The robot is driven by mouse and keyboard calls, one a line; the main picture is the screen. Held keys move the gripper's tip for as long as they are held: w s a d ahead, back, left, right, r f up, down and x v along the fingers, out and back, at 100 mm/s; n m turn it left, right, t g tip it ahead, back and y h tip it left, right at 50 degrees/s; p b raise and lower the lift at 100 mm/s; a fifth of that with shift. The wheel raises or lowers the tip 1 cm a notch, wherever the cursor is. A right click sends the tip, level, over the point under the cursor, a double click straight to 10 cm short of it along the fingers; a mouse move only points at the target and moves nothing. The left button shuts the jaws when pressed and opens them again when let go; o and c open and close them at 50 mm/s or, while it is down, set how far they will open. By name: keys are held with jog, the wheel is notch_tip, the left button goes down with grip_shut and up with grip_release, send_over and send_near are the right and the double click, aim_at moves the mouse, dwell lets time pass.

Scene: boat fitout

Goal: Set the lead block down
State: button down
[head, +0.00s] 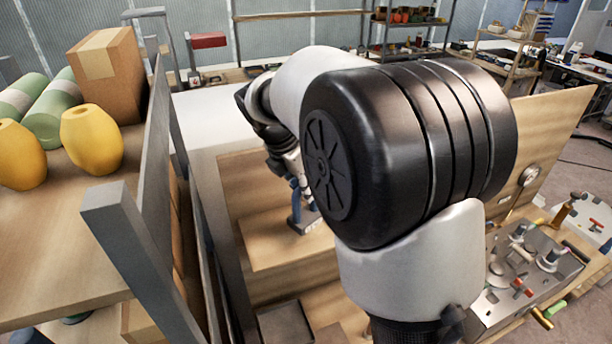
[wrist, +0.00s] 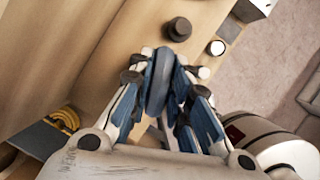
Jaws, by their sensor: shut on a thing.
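My gripper (wrist: 160,88) is shut on a dark blue-grey, rounded piece, which I take to be the lead block (wrist: 157,82). In the wrist view it stands edge-on between the blue-padded fingers. In the head view my gripper (head: 301,205) is small and partly hidden behind my arm, over the wooden surface (head: 262,246) of the fitout. The held piece is hard to make out there. I cannot tell whether it touches the wood below.
A dark round knob (wrist: 179,29) and a small pale-topped cylinder (wrist: 217,47) lie beyond the fingers. Yellow coiled rope (wrist: 65,119) is at lower left. In the head view, a shelf holds yellow floats (head: 92,140) and a cardboard box (head: 108,75). Bare wood lies beside my gripper.

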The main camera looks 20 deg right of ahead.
aim_at(312, 211)
jog(key=shift+w+f+b, duration=0.1)
jog(key=shift+f+b, duration=0.2)
jog(key=shift+f, duration=1.75)
jog(key=c, duration=2)
grip_release()
jog(key=shift+f, duration=0.2)
jog(key=o, duration=0.5)
jog(key=shift+s, duration=0.2)
